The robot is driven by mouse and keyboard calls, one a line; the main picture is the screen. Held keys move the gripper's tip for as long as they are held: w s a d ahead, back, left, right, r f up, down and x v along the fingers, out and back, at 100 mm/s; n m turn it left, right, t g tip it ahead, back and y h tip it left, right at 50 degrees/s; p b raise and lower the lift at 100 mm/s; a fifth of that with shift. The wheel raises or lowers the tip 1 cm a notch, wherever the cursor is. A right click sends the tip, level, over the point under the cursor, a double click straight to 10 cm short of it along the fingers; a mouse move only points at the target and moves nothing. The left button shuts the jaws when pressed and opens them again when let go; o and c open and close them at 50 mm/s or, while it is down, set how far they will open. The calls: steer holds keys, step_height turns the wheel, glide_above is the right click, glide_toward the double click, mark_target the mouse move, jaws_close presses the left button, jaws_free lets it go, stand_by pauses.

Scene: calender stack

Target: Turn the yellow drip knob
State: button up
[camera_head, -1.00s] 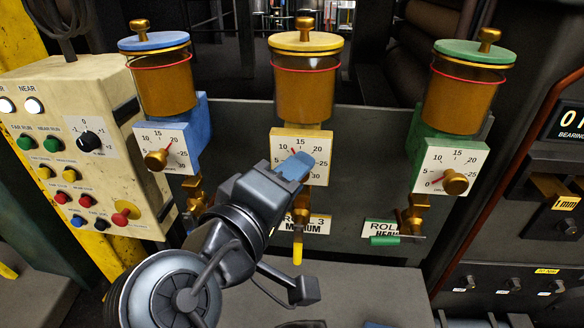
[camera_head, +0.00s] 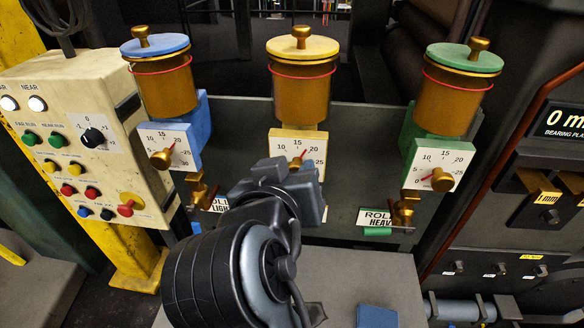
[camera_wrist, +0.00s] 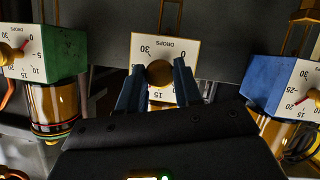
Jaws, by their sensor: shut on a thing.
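The yellow oiler (camera_head: 302,95) hangs in the middle, an amber glass cup with a yellow lid over a white drops dial (camera_head: 314,150). Its round brass knob (camera_head: 297,163) sits on the dial, with a red pointer up and right of it, between the 15 and 20 marks. In the wrist view, where the dial (camera_wrist: 187,45) appears upside down, the knob (camera_wrist: 160,74) sits between the two blue fingers. My gripper (camera_wrist: 159,70) is shut on it. In the head view my wrist hides the dial's lower part and the valve below.
A blue oiler (camera_head: 166,85) hangs to the left and a green oiler (camera_head: 452,95) to the right, each with its own dial. A cream button panel (camera_head: 70,150) stands far left. Dark machine panels line the right. A grey ledge (camera_head: 365,280) lies below.

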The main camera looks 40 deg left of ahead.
steer(key=shift+d+f+m+g+y+p, duration=0.1)
steer(key=shift+m+g+y+p, duration=0.2)
steer(key=shift+m+g+y, duration=0.5)
steer(key=shift+m, duration=0.4)
steer(key=o, duration=1)
steer(key=shift+o, duration=0.2)
steer(key=v, duration=0.7)
steer(key=shift+s, duration=0.35)
